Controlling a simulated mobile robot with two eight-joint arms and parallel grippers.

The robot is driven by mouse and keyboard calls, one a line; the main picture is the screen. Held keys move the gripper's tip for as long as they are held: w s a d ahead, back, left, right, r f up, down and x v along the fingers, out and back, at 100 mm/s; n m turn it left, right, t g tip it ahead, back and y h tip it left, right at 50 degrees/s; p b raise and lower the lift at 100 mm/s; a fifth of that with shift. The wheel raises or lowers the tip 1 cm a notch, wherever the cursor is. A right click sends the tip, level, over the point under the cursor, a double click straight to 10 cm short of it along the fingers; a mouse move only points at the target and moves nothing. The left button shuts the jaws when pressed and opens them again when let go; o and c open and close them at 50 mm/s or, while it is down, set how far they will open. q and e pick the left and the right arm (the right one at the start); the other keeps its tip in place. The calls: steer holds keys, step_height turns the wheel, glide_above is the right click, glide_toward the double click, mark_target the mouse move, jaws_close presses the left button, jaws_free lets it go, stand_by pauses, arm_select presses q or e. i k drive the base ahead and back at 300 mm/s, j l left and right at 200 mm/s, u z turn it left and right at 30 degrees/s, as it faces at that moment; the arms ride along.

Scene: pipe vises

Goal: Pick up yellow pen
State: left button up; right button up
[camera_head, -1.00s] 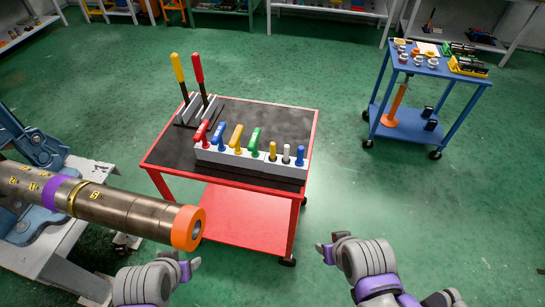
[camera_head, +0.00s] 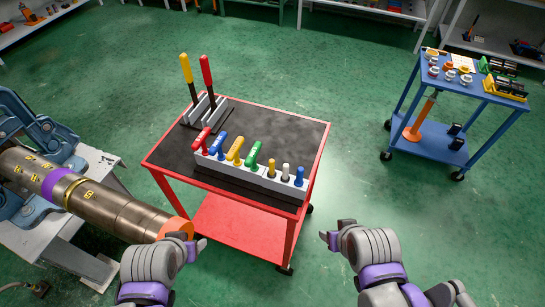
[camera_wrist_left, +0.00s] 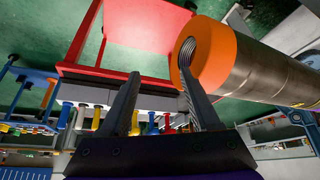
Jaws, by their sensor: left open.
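A small upright yellow pen-like piece (camera_head: 271,168) stands at the right part of a white rack (camera_head: 240,178) on the red cart (camera_head: 305,118), beside a white one (camera_head: 286,171) and a blue one (camera_head: 299,176). A taller yellow-handled tool (camera_head: 186,70) stands in a holder at the cart's back left. My left gripper (camera_head: 192,242) is in front of the cart, apart from the rack. The left wrist view shows its fingers (camera_wrist_left: 158,98) open with nothing held; they partly cover the rack. My right gripper (camera_head: 333,232) is at the front right, its finger gap unclear.
A thick pipe (camera_head: 100,205) with an orange end lies at left; its end (camera_wrist_left: 225,55) is close to the left gripper in the wrist view. Red, blue, yellow and green handles fill the rack's left part. A blue cart (camera_head: 495,93) stands right. Green floor between carts is clear.

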mark_target(271, 173)
steer(key=i+j+z, duration=0.1)
steer(key=i+j, duration=0.25)
steer(key=i+j+z, duration=0.15)
steer(key=j, duration=0.3)
steer(key=i+j+z, duration=0.15)
steer(key=j, duration=0.3)
steer(key=k, duration=0.05)
